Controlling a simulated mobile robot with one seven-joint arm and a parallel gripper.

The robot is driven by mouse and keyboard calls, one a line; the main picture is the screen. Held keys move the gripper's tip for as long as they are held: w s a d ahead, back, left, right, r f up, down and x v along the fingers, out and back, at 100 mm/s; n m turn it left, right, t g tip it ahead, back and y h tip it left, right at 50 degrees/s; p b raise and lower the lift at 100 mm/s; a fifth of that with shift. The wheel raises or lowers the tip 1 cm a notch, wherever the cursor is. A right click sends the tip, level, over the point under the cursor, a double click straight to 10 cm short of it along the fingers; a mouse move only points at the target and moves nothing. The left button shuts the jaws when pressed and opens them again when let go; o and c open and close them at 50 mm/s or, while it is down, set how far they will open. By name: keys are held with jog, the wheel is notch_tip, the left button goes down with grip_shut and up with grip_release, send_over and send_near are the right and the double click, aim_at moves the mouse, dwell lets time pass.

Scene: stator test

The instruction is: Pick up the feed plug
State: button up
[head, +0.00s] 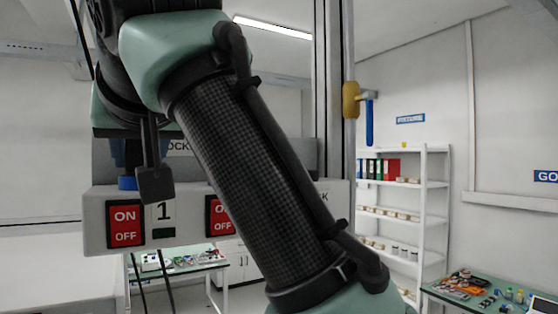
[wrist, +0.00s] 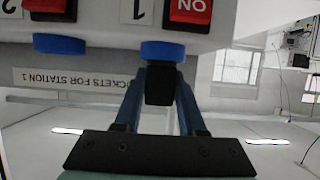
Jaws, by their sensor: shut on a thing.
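The feed plug (wrist: 159,85) appears as a black block between my gripper's fingers in the wrist view. My gripper (wrist: 161,76) is shut on it, one blue-grey finger on each side. The plug is right against a blue socket ring (wrist: 163,51) on the white switch box, by the number 1. I cannot tell how far it sits in the ring. In the head view my gripper (head: 127,154) points down over the same blue ring (head: 127,183) on top of the box. My arm hides part of the box there.
The switch box (head: 187,233) has red ON/OFF switches (head: 126,223). A second blue ring (wrist: 59,44) is beside the first. A label strip (wrist: 65,80) is behind them. Green-topped tables (head: 180,262) and a white shelf (head: 399,213) stand farther back. Cables hang below the box.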

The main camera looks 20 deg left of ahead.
grip_shut()
jog(key=shift+r, duration=0.1)
jog(key=shift+r+b, duration=0.7)
jog(key=shift+r, duration=4.25)
